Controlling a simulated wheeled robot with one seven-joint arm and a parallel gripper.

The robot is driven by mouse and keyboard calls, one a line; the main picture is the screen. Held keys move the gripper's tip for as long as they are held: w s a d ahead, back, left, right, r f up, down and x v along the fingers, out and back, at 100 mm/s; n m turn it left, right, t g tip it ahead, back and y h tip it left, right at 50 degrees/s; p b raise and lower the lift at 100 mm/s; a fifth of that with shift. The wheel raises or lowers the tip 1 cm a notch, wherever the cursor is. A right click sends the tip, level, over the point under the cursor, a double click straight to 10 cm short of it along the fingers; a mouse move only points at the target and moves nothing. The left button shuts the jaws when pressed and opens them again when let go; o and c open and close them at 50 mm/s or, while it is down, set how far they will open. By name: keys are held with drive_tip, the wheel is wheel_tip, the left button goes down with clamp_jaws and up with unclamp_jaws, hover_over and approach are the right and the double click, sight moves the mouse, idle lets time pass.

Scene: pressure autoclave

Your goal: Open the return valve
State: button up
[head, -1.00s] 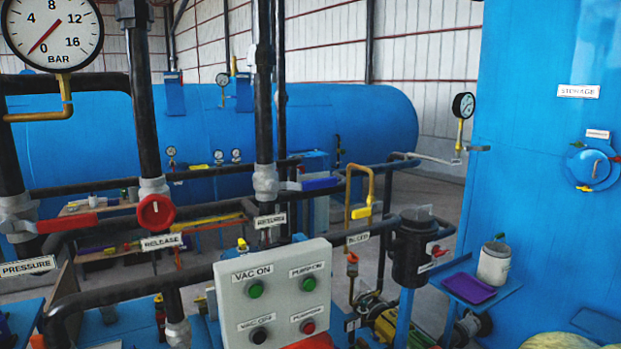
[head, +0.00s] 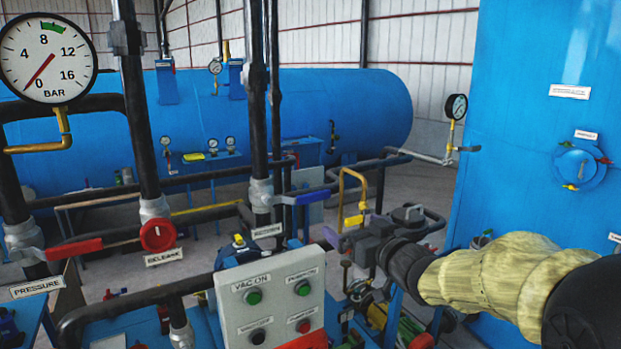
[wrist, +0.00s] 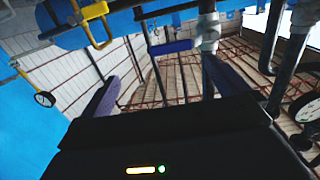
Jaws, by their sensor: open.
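A valve with a blue lever (head: 305,195) sits on a black vertical pipe left of centre in the head view. The lever points right, roughly level, across the pipe.
A button box (head: 268,295) stands below and left of my gripper. A red-lever valve (head: 72,249) and a red round knob (head: 158,235) are further left. A yellow bent pipe (head: 350,180) rises behind my gripper. A blue storage tank (head: 530,130) fills the right.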

sight(315, 195)
drive_tip(key=shift+a+r+n+y, duration=0.2)
drive_tip(key=shift+a+r+y, duration=0.05)
drive_tip(key=shift+r, duration=0.25)
drive_tip(key=shift+a+r+n+y, duration=0.2)
drive_tip(key=shift+a+r+y, duration=0.05)
drive_tip(key=shift+r, duration=0.25)
drive_tip(key=shift+a, duration=0.1)
drive_tip(key=p+x, duration=0.6)
drive_tip(key=x, duration=1.1)
drive_tip(key=shift+a, duration=0.1)
